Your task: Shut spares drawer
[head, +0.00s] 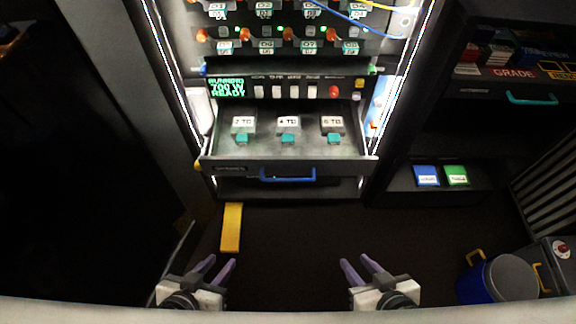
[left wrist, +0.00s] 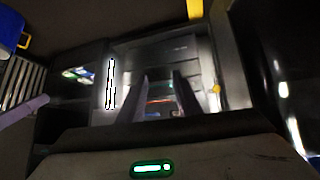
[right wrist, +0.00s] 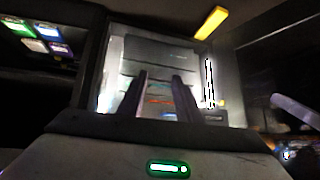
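The spares drawer (head: 230,168) is pulled out from the lit rack in the head view. It has a dark front with a blue bar handle (head: 288,178). Inside sit 3 grey units with white labels and teal tabs (head: 288,128). My left gripper (head: 219,263) is open and empty, low in the head view, in front of and below the drawer, left of the handle. My right gripper (head: 357,263) is open and empty at the same height, right of the handle. Neither gripper touches the drawer. Both wrist views show spread fingers with nothing between them.
Above the drawer is a panel with a green display (head: 227,88), switches and a red button (head: 334,92). A yellow strip (head: 231,228) lies on the floor below the drawer's left. A blue bucket (head: 497,279) stands at lower right. A dark shelf (head: 440,190) is on the right. Floor between the grippers is clear.

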